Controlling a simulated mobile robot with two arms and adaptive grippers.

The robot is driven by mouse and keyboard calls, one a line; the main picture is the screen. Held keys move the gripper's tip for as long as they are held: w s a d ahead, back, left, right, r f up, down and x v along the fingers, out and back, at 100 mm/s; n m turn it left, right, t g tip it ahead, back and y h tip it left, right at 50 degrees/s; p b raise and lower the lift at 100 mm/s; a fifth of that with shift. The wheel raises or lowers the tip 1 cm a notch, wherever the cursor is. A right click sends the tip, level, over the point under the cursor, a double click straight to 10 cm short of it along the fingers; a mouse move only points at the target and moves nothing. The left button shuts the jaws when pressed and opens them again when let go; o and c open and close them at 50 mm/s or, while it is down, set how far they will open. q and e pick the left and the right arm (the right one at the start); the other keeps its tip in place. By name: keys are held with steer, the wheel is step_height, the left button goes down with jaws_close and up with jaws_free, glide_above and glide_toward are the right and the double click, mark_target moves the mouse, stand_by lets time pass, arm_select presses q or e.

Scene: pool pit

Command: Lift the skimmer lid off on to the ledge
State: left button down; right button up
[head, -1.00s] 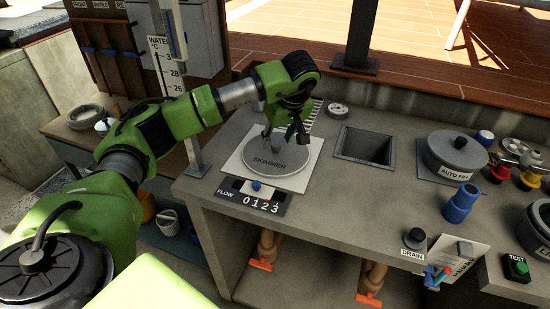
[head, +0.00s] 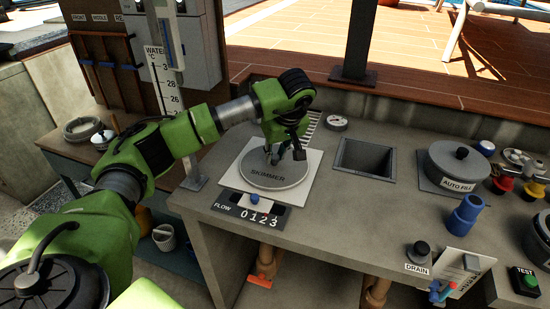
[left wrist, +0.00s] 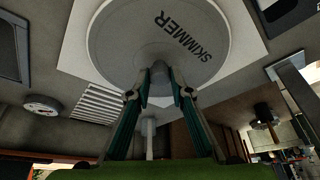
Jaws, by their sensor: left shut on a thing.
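The skimmer lid (head: 256,181) is a round grey disc marked SKIMMER. It lies flat within a white square plate (head: 313,160) on the grey counter. In the left wrist view the lid (left wrist: 112,42) fills the upper middle, with its small knob (left wrist: 161,74) between the fingers. My left gripper (head: 284,154) is over the lid and shut on its knob; the fingers also show in the left wrist view (left wrist: 161,92). I cannot see a clear gap under the lid. My right gripper is not in view.
A square opening (head: 366,158) is right of the plate. A round gauge (head: 334,123) lies behind, and a flow counter (head: 252,212) is in front. The AUTO FILL lid (head: 445,170) and a blue fitting (head: 467,214) stand further right. A concrete ledge (head: 403,134) runs along the back.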

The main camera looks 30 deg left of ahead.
mark_target(275, 158)
arm_select(q)
steer(key=shift+r, duration=0.35)
step_height(275, 158, up, 3)
steer(key=shift+f+b, duration=0.15)
steer(key=shift+b, duration=0.35)
steer(key=s+d+r+p, duration=0.1)
steer(key=s+d+r, duration=0.5)
steer(key=s+r, duration=0.3)
steer(key=s, duration=0.3)
steer(key=shift+s+d+r, duration=0.15)
steer(key=shift+d+r, duration=0.1)
steer(key=shift+d, duration=0.05)
